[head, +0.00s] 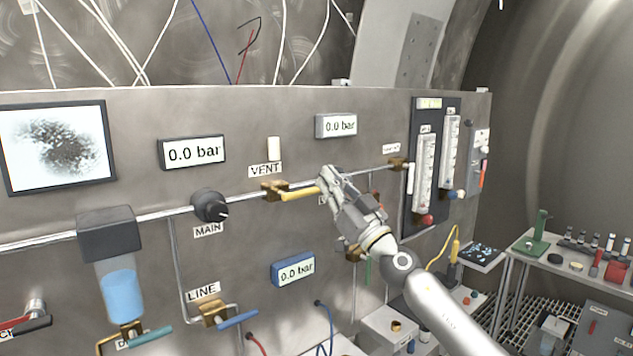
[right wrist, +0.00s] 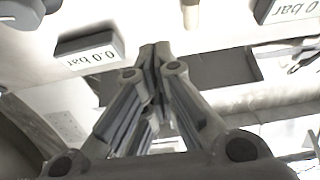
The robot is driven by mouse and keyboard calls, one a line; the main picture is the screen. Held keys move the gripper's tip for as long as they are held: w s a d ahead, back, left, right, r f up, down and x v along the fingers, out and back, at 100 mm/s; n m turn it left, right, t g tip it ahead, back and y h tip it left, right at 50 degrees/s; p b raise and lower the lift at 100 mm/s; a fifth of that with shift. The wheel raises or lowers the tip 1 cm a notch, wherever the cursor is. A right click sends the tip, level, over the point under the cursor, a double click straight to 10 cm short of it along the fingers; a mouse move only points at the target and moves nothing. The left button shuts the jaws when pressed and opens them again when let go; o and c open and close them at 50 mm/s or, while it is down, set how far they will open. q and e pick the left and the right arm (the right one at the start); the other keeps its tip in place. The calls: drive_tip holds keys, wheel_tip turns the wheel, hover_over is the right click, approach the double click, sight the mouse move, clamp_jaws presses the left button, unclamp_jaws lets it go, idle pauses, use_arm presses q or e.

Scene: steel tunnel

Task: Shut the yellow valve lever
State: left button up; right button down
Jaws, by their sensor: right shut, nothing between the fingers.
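The yellow valve lever (head: 300,194) sits on a brass valve (head: 273,189) under the VENT label (head: 265,170) in the head view. The lever points right, roughly along the steel pipe. My right gripper (head: 328,174) is by the lever's free end, with its fingers shut and nothing between them. Whether a finger touches the lever cannot be told. In the right wrist view the shut fingertips (right wrist: 155,50) are near the panel, and the yellow lever does not show there. My left gripper is not in view.
A MAIN knob (head: 209,206) is left of the valve. Below are a teal lever (head: 150,337) and a blue lever (head: 238,319). Flow meters (head: 425,172) stand to the right. A side table (head: 560,255) with small items is at far right.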

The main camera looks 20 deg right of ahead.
sight(299, 192)
drive_tip(key=shift+w+a+f+b, duration=0.25)
drive_tip(key=shift+w+f+b, duration=0.05)
drive_tip(key=shift+w+b, duration=0.45)
drive_tip(key=shift+w+a+f+b, duration=0.35)
drive_tip(key=shift+w+b, duration=0.35)
drive_tip(key=shift+b, duration=0.2)
drive_tip(key=shift+w+a+f+b, duration=0.2)
drive_tip(key=shift+w+f+b, duration=0.1)
drive_tip(key=shift+w+b, duration=0.45)
